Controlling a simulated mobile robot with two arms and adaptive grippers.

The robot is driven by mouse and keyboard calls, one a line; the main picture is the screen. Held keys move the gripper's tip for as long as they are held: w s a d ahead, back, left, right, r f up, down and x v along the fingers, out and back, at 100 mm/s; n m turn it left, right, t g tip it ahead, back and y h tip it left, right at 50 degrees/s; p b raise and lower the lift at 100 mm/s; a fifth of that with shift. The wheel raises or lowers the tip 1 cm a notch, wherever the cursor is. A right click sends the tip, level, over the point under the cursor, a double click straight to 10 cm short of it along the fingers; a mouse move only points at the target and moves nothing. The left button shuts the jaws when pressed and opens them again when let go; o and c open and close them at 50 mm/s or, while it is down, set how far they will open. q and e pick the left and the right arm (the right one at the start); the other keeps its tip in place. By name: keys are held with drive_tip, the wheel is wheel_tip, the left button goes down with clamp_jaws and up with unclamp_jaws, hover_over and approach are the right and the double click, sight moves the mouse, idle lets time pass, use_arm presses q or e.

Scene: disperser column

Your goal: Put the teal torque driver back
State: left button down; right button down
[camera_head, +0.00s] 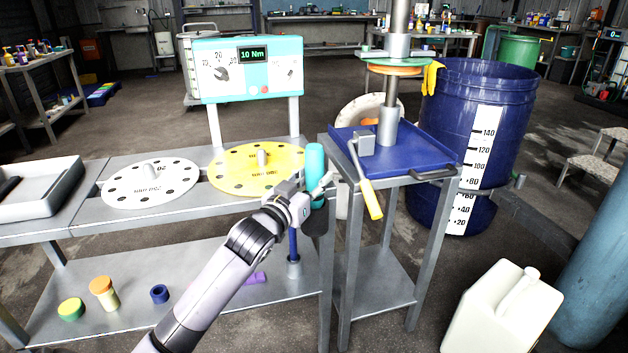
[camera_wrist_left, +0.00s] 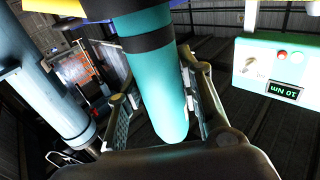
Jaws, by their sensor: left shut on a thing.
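The teal torque driver (camera_head: 315,160) stands roughly upright in my left gripper (camera_head: 318,195), at the right end of the steel bench. Its teal handle is on top and a dark lower part shows below the fingers. In the left wrist view the teal driver (camera_wrist_left: 158,85) runs between the two fingers of my left gripper (camera_wrist_left: 162,100), which are shut on it. A black band circles the handle there. I cannot tell whether the driver's lower end touches the bench edge or a holder. My right gripper is not in view.
A yellow disc (camera_head: 240,178) and a white disc (camera_head: 150,190) lie on the bench. A teal-framed panel (camera_head: 225,85) reads 10 Nm. A blue-topped stand (camera_head: 425,160) with a yellow-handled lever (camera_head: 370,200) is close on the right. Small caps lie on the lower shelf (camera_head: 200,300).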

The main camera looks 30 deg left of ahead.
use_arm(q)
drive_tip(key=c, duration=1.1)
unclamp_jaws()
drive_tip(key=shift+r, duration=0.1)
drive_tip(key=s+d, duration=0.1)
drive_tip(key=s, duration=1.1)
drive_tip(key=s+d+f+g, duration=0.2)
drive_tip(key=f+g, duration=0.1)
drive_tip(key=f, duration=0.6)
drive_tip(key=s+d+f+g, duration=0.2)
drive_tip(key=f+g, duration=0.1)
drive_tip(key=f, duration=0.6)
drive_tip(key=s+d+f+g, duration=0.1)
drive_tip(key=s+f+g, duration=0.1)
drive_tip(key=f, duration=0.7)
drive_tip(key=s+d+f+m+g, duration=0.1)
drive_tip(key=s+d+f+g, duration=0.1)
drive_tip(key=s+d+f, duration=0.2)
drive_tip(key=s+d+f+m+g+h, duration=0.1)
drive_tip(key=s+d+f+g, duration=0.2)
drive_tip(key=s+f, duration=0.3)
drive_tip(key=s+d+f+g, duration=0.2)
drive_tip(key=s+d+f, duration=0.2)
drive_tip(key=f, duration=0.1)
drive_tip(key=shift+s+d+f+m+g+p, duration=0.3)
drive_tip(key=shift+s+d+f+m+p, duration=0.05)
drive_tip(key=shift+s+m+p, duration=0.05)
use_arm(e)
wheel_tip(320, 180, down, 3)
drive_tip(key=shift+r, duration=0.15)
